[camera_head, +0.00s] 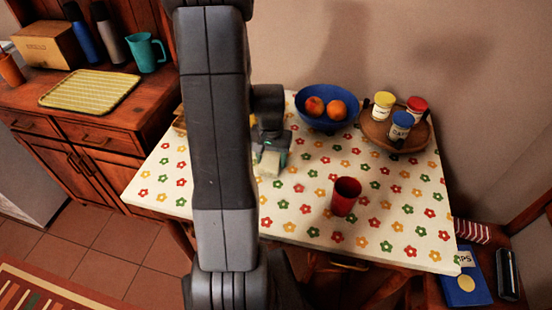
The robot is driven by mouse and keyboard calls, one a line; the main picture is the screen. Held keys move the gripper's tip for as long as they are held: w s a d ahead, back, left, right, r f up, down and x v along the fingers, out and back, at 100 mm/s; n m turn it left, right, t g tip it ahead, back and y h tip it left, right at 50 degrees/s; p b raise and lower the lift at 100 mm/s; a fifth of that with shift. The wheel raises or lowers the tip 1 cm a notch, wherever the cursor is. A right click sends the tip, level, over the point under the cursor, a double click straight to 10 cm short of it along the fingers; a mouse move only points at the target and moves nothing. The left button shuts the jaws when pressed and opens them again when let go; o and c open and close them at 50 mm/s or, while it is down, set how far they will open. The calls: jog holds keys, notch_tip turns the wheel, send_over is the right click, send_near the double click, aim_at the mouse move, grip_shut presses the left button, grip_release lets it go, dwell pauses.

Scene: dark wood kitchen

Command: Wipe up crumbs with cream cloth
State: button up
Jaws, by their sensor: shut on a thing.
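My gripper (271,152) is low over the table, just right of my arm's large grey link. It is shut on the cream cloth (267,164), a small pale piece below the fingers at the tabletop. I cannot tell whether the cloth touches the surface. The table (310,222) has a white cover with red, yellow and green flowers. I cannot make out crumbs against this pattern. My arm hides a strip of the table's left part.
A red cup (345,197) stands right of the gripper. A blue bowl (324,121) with fruit is behind it. A round wooden tray (377,134) holds three jars at the back right. A yellowish object (179,122) shows partly behind my arm. The front right table is clear.

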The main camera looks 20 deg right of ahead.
aim_at(293, 171)
jog(key=shift+w+a+f, duration=0.1)
jog(key=shift+w+a, duration=0.4)
jog(key=shift+a, duration=0.3)
jog(key=shift+w+a+r, duration=0.1)
jog(key=shift+w+a, duration=0.4)
jog(key=shift+a, duration=0.3)
jog(key=shift+w+a+f, duration=0.1)
jog(key=shift+w+a, duration=0.4)
jog(key=shift+a, duration=0.3)
jog(key=shift+w+a, duration=0.1)
jog(key=shift+a, duration=0.15)
jog(key=shift+c, duration=0.3)
jog(key=shift+w+a, duration=0.15)
jog(key=shift+c, duration=1)
jog(key=shift+d, duration=0.5)
jog(key=shift+c, duration=0.2)
jog(key=shift+s+d+b, duration=0.15)
jog(key=shift+s+d, duration=1.05)
jog(key=shift+d, duration=0.55)
jog(key=shift+s+d+b, duration=0.2)
jog(key=shift+s+d, duration=1)
jog(key=shift+d, duration=0.55)
jog(key=shift+s+d+b, duration=0.15)
jog(key=shift+s+d, duration=1.05)
jog(key=shift+d, duration=0.55)
jog(key=shift+s, duration=0.1)
jog(key=shift+a, duration=0.1)
